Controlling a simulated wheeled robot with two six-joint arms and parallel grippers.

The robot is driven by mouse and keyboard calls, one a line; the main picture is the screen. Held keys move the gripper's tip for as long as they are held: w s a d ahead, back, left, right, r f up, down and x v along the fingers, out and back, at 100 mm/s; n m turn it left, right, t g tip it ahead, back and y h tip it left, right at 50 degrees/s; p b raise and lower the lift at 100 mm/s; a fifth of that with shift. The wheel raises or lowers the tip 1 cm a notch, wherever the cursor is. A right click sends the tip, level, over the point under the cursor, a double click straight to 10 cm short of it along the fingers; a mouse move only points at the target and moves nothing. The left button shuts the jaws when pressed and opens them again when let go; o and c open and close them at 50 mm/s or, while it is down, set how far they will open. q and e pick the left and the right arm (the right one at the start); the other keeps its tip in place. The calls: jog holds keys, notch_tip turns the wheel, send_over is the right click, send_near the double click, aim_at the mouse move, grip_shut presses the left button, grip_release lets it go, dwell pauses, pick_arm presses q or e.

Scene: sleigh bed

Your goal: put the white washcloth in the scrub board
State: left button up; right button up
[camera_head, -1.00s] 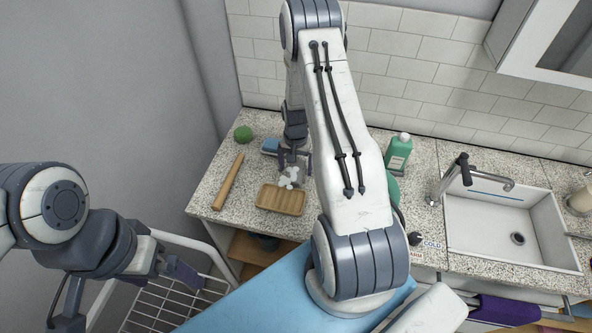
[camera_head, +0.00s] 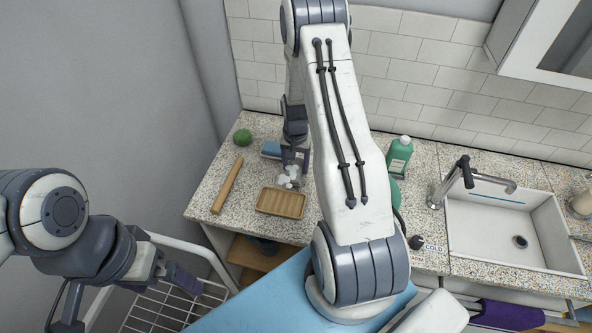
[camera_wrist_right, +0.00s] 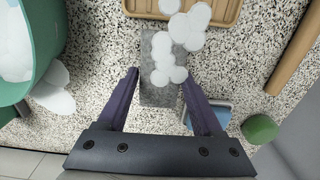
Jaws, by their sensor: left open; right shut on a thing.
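The white washcloth (camera_head: 287,179) shows as a cluster of white rounded lumps below my right gripper (camera_head: 294,154) in the head view. In the right wrist view the white lumps (camera_wrist_right: 181,42) reach from between the fingertips of my right gripper (camera_wrist_right: 160,76) towards the scrub board (camera_wrist_right: 222,12), over a grey oblong piece (camera_wrist_right: 158,94). My right gripper is shut on it; the exact contact is unclear. The wooden ribbed scrub board (camera_head: 281,203) lies on the counter just in front of the washcloth. My left gripper (camera_head: 185,278) is open and empty at lower left, away from the counter.
A green bottle (camera_head: 398,156) and a partly hidden green bowl (camera_wrist_right: 42,45) stand right. The sink (camera_head: 505,235) is far right. A wire rack (camera_head: 160,308) is below.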

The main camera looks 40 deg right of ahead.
jog(key=shift+r+b, duration=0.3)
jog(key=shift+r, duration=0.4)
jog(key=s+d+r+b, duration=0.3)
jog(key=s+d+r, duration=0.25)
jog(key=s, duration=0.35)
jog(key=s+a+r+n+b, duration=0.1)
jog(key=s+a+n+b, duration=0.25)
jog(key=n, duration=0.55)
jog(key=s+a+r+n+b, duration=0.1)
jog(key=s+a+n+b, duration=0.1)
jog(key=a+n, duration=0.5)
jog(key=w+a+f, duration=0.1)
jog(key=w+f, duration=0.1)
jog(key=w, duration=0.1)
jog(key=w+a+f+n+p, duration=0.1)
jog(key=w+a+f, duration=0.1)
jog(key=w, duration=0.1)
jog(key=w+a+f+n, duration=0.1)
jog(key=w+f, duration=0.1)
jog(key=w, duration=0.1)
jog(key=shift+w+a+f+p, duration=0.15)
jog(key=shift+a+f+p, duration=0.05)
jog(key=shift+a+p, duration=0.15)
jog(key=shift+w+f, duration=0.1)
jog(key=shift+f, duration=0.15)
notch_tip(320, 180, down, 3)
jog(key=shift+f+p, duration=0.15)
jog(key=shift+p, duration=0.15)
jog(key=shift+f, duration=0.2)
